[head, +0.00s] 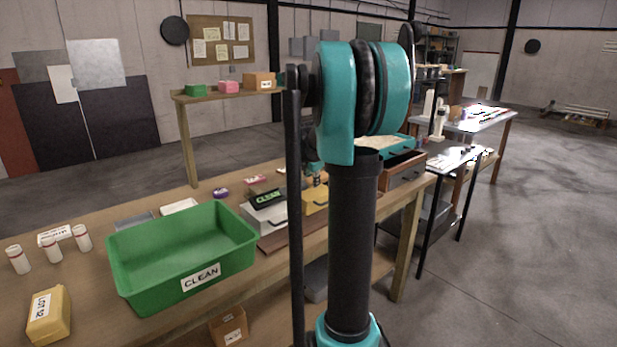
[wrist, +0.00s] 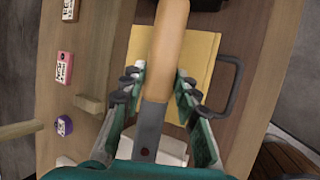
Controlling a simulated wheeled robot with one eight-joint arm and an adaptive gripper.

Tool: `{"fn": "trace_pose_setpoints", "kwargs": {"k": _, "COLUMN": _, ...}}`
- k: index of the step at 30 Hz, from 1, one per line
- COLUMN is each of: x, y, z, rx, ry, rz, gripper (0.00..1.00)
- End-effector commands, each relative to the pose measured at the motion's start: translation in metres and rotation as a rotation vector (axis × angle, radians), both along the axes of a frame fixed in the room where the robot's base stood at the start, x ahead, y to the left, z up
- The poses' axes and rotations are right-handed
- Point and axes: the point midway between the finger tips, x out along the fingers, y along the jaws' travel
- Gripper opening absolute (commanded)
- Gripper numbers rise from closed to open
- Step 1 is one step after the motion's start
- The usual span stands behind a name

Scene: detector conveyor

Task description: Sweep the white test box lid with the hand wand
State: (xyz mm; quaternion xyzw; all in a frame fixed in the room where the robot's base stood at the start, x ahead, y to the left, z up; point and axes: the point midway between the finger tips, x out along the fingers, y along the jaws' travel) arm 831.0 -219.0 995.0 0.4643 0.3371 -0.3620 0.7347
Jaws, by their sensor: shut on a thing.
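The hand wand, with a tan grip (wrist: 168,40) and a grey flat part with a red dot, lies between the fingers of my gripper (wrist: 160,90) in the wrist view. The gripper is shut on it. Below it is a yellow case (wrist: 203,60) with a dark handle. A whitish surface (wrist: 176,150) shows partly behind the grey part; I cannot tell for sure that it is the white box. In the head view the white test box (head: 256,217) sits on the bench, left of the yellow case (head: 315,203). My arm hides most of the gripper there.
A green CLEAN bin (head: 130,283) is at the left, with white bottles (head: 81,238) and a yellow block (head: 47,315) nearby. An open drawer unit (head: 404,170) stands at the right bench end.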

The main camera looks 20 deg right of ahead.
Motion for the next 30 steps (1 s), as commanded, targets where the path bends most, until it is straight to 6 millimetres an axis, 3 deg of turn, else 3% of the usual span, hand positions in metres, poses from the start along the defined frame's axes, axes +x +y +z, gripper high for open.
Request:
{"fn": "trace_pose_setpoints", "kwargs": {"k": 17, "x": -0.039, "y": -0.015, "z": 0.002, "rx": 0.000, "ry": -0.001, "rz": -0.002, "gripper": 0.00}}
{"fn": "trace_pose_setpoints", "kwargs": {"k": 30, "x": -0.011, "y": -0.004, "z": 0.000, "rx": 0.000, "ry": 0.000, "rz": 0.000, "gripper": 0.00}}
